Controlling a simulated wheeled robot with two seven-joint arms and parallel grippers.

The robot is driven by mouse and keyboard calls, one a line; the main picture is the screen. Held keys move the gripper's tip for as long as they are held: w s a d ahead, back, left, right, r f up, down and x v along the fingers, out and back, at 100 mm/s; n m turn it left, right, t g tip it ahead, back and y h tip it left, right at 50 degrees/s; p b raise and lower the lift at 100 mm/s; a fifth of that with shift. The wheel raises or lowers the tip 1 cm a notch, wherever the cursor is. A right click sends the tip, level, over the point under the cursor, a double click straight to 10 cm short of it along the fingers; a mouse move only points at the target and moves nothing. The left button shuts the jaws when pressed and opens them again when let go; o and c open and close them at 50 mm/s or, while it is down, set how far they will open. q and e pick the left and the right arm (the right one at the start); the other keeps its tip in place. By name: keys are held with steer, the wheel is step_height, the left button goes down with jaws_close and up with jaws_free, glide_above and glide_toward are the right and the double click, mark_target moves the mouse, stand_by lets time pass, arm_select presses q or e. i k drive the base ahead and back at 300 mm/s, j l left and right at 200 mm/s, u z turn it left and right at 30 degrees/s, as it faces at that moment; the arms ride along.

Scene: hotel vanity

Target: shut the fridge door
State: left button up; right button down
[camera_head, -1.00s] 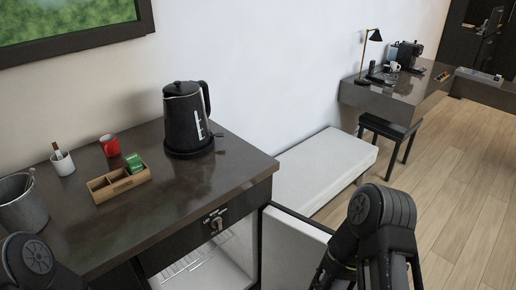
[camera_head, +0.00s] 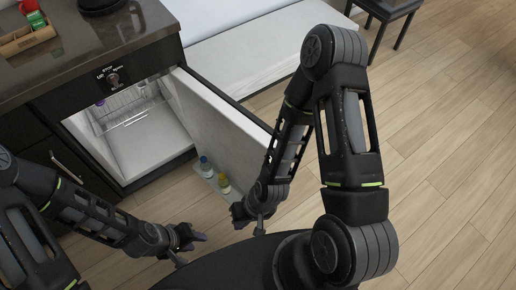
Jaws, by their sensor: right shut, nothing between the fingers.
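The fridge (camera_head: 160,135) sits under the dark counter at the left, its white interior and wire rack visible. Its door (camera_head: 213,117) stands wide open, hinged on the fridge's right side and reaching toward my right arm. A door shelf (camera_head: 203,188) holds small bottles (camera_head: 224,183). My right gripper (camera_head: 238,214) is shut and empty, low in the picture near the door's free end; my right forearm overlaps that end. I cannot tell whether they touch. My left gripper (camera_head: 200,238) is in front of the fridge opening, apart from the door; its jaw state is unclear.
The counter (camera_head: 90,55) carries a wooden box (camera_head: 28,38) and the black kettle's base (camera_head: 100,5). A white bench (camera_head: 245,50) stands behind the door. A dark stool (camera_head: 385,12) is at the top. Wooden floor (camera_head: 440,150) is clear on the right.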

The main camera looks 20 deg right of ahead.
mark_target(235, 142)
steer(key=l+u, duration=0.2)
steer(key=l, duration=0.25)
steer(key=l+u, duration=0.25)
steer(key=l, duration=0.2)
steer(key=l+u, duration=0.2)
steer(key=l, duration=0.25)
steer(key=k+l+u, duration=0.2)
steer(key=l, duration=0.25)
steer(key=l+u, duration=0.2)
steer(key=l, duration=0.25)
steer(key=k+l+u, duration=0.25)
steer(key=l, duration=0.4)
steer(key=i+l+u, duration=0.1)
steer(key=j+z, duration=0.1)
steer(key=z, duration=0.3)
steer(key=i+j+z, duration=0.1)
steer(key=z, duration=0.3)
steer(key=j+z, duration=0.1)
steer(key=z, duration=0.35)
steer(key=j+z, duration=0.1)
steer(key=z, duration=0.3)
